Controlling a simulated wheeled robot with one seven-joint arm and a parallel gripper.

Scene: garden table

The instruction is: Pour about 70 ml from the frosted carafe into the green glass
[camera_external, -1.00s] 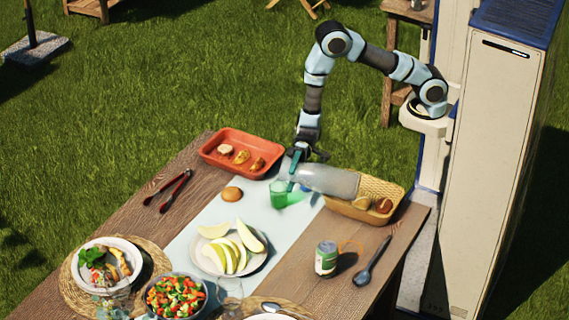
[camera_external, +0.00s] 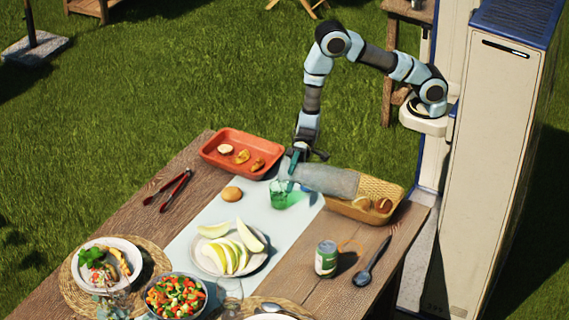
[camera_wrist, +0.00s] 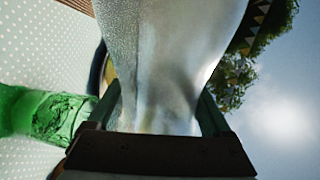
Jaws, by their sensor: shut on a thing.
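The frosted carafe (camera_external: 332,180) is held tipped almost on its side above the table, its neck to the left and its wide body to the right. My gripper (camera_external: 294,172) is shut on its neck. In the wrist view the carafe (camera_wrist: 175,55) fills the middle between the fingers of my gripper (camera_wrist: 160,115). The green glass (camera_external: 278,196) stands upright on the pale runner, just below and left of the carafe's neck end. It also shows in the wrist view (camera_wrist: 48,115), with what looks like liquid inside. The carafe's mouth and any stream are hard to make out.
A wicker basket (camera_external: 343,207) with bread lies under the carafe's body.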

